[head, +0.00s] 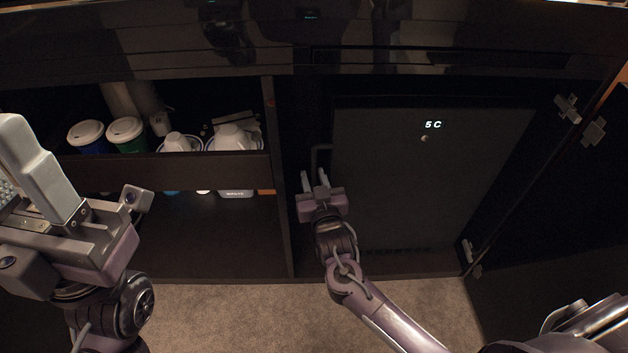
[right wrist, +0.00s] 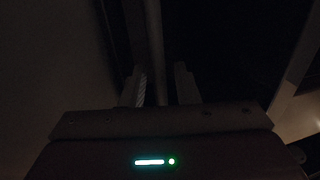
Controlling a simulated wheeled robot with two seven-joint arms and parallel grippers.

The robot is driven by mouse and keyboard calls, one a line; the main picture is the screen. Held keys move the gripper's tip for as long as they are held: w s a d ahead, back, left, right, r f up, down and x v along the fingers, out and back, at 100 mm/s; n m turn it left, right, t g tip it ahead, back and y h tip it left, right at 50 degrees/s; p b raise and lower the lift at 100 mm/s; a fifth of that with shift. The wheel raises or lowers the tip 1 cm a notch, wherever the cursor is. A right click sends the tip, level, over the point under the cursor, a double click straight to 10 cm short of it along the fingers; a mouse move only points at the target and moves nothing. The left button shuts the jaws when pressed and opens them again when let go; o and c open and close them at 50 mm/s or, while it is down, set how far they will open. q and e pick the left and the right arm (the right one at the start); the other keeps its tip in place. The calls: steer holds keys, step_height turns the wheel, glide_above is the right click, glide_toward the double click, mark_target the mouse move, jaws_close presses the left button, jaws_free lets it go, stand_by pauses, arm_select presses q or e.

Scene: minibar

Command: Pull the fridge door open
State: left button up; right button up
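The dark fridge door (head: 430,180) is shut inside the cabinet and shows "5 C" near its top. Its dark handle (head: 316,150) is a thin bar at the door's left edge. My right gripper (head: 315,178) is at the lower part of the handle, fingers pointing towards it. In the right wrist view, the handle bar (right wrist: 155,45) runs between the two fingers (right wrist: 162,85), which stand apart with a visible gap on the right. My left gripper (head: 38,165) is at the far left, away from the fridge; its finger opening cannot be made out.
An open cabinet door (head: 560,200) stands at the right. Left of the fridge, a divider (head: 282,180) separates off a drawer with lidded cups (head: 126,132) and white kettle-like items (head: 232,138). Carpet (head: 240,315) lies in front.

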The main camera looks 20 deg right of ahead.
steer(key=shift+c, duration=0.2)
jaws_close()
steer(key=shift+s, duration=0.2)
